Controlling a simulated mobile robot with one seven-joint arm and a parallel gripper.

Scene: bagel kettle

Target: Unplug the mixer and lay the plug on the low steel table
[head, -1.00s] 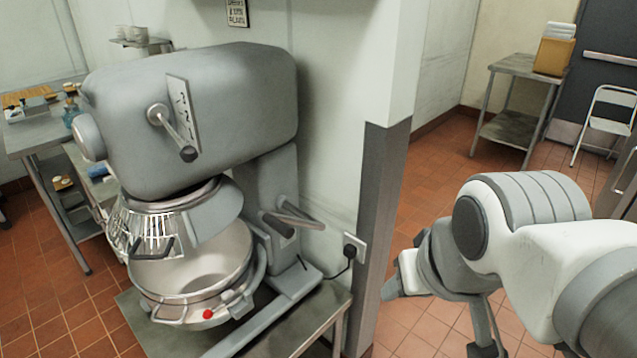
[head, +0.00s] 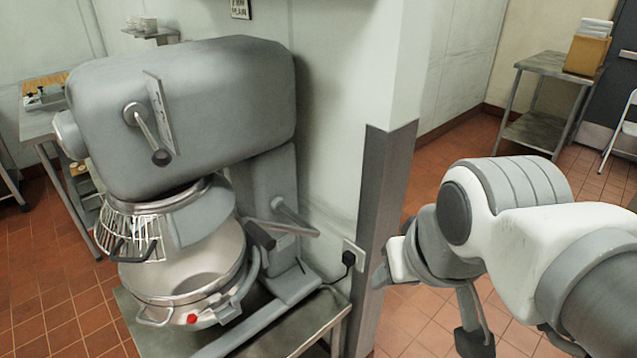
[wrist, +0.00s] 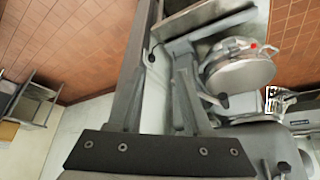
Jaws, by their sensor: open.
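The large grey mixer (head: 190,105) stands on a low steel table (head: 318,312) against the wall. Its black plug (head: 348,258) sits in the wall socket (head: 353,250), just left of the metal corner guard (head: 380,200). The cord runs from it toward the mixer's base. In the wrist view, which is roughly upside down, the plug (wrist: 151,57) shows small beside the mixer bowl (wrist: 240,76). My gripper (head: 384,274) is open and empty, right of the plug in the picture and apart from it.
The wall corner with its guard stands close to my gripper. The mixer's levers (head: 292,220) stick out above the socket's left. Another steel table (head: 545,64) with a box (head: 588,52) stands at the back right. Tiled floor (head: 455,150) is open beyond the corner.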

